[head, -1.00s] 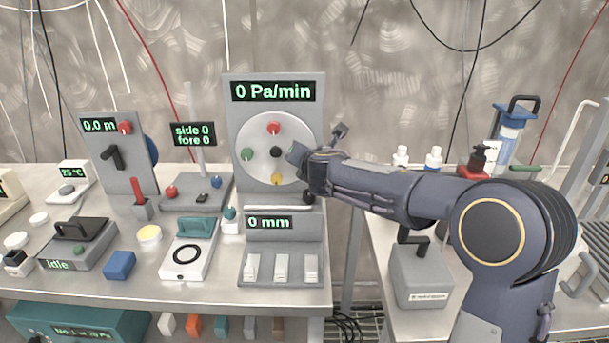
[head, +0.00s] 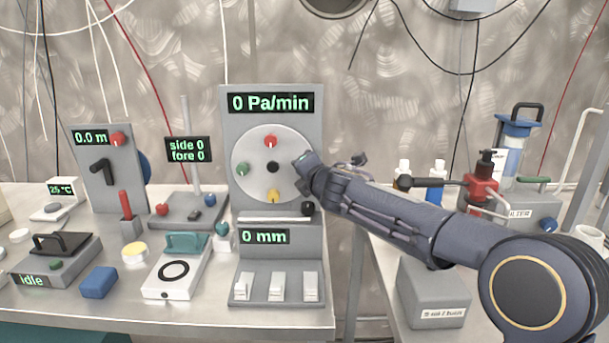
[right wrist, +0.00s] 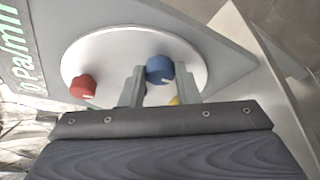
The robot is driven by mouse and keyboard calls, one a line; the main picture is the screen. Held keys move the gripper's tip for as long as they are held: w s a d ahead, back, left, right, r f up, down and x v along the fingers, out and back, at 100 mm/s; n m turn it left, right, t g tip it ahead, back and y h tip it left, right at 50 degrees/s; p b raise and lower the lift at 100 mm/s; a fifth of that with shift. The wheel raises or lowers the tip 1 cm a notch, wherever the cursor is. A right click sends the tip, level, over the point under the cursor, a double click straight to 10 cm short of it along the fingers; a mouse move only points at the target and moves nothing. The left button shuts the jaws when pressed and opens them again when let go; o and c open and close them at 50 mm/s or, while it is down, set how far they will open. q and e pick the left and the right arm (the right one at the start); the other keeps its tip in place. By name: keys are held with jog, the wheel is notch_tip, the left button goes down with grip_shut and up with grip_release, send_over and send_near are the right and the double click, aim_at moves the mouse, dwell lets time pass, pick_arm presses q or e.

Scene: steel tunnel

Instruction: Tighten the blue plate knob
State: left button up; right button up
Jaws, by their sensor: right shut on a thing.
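The blue plate knob (right wrist: 160,69) shows in the right wrist view on a round pale plate (right wrist: 110,50). My right gripper (right wrist: 158,82) has one finger on each side of the knob and is shut on it. In the head view the same gripper (head: 304,172) is at the right edge of the round plate (head: 249,150) and hides the blue knob. The plate also bears a red knob (head: 271,141), a green knob (head: 242,169) and a yellow knob (head: 273,196), with a black centre (head: 273,167). The display (head: 271,103) above reads 0 Pa/min. My left gripper is not in view.
A black knob (head: 307,209) sits just below my right gripper, above the 0 mm display (head: 265,236). A grey box (head: 432,290) and a red bottle (head: 482,183) stand on the right bench near my right arm. A gap separates the two benches.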

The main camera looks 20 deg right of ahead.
jog(key=o, duration=1)
jog(key=shift+c, duration=0.2)
jog(key=v, duration=0.8)
